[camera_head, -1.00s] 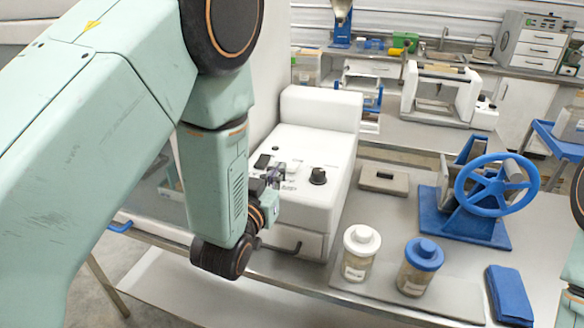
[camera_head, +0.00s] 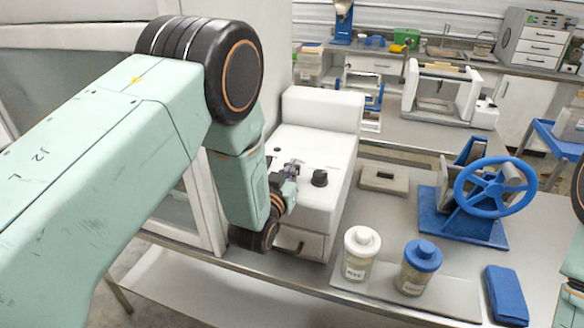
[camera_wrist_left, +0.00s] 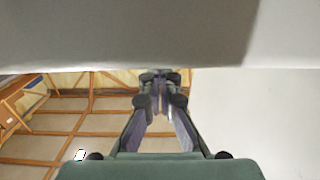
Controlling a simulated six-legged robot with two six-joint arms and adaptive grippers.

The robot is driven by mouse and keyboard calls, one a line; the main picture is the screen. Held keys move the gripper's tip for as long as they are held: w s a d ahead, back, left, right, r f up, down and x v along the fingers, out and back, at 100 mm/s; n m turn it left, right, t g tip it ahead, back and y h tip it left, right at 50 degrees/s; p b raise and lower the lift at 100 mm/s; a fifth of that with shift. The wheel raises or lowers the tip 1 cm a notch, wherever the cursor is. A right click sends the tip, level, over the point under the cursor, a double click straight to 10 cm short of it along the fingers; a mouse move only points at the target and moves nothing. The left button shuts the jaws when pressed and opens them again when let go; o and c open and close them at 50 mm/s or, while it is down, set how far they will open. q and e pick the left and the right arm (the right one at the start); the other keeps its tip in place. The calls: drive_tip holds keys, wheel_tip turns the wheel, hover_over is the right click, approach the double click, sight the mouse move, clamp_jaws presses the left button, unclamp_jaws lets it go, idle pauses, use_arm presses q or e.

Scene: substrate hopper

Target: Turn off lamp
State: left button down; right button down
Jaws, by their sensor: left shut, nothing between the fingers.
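No lamp can be clearly picked out. A white boxy machine (camera_head: 338,148) stands on the bench, with a black round knob (camera_head: 319,178) and a small dark button (camera_head: 277,149) on its sloped top. My left gripper (camera_head: 294,166) is over the left part of this top, left of the knob, shut and empty. My own left arm hides part of the machine's left side. In the left wrist view my left gripper's fingers (camera_wrist_left: 160,78) meet below a large pale surface. Whether they touch the machine cannot be told. My right gripper is not in view.
A white-lidded jar (camera_head: 360,253) and a blue-lidded jar (camera_head: 418,267) stand on the bench at the front. A blue handwheel device (camera_head: 492,190) is at right, with a blue folded cloth (camera_head: 507,295) before it. A grey block (camera_head: 384,180) lies between.

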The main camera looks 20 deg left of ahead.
use_arm(q)
drive_tip(key=shift+s+f, duration=0.15)
drive_tip(key=shift+f, duration=0.05)
drive_tip(key=shift+f+b, duration=0.3)
drive_tip(key=shift+b, duration=0.2)
drive_tip(key=f+t+b, duration=0.1)
drive_tip(key=b, duration=0.1)
drive_tip(key=shift+s+b, duration=0.15)
drive_tip(key=shift+b, duration=0.2)
drive_tip(key=shift+s+r, duration=0.1)
drive_tip(key=shift+r, duration=0.25)
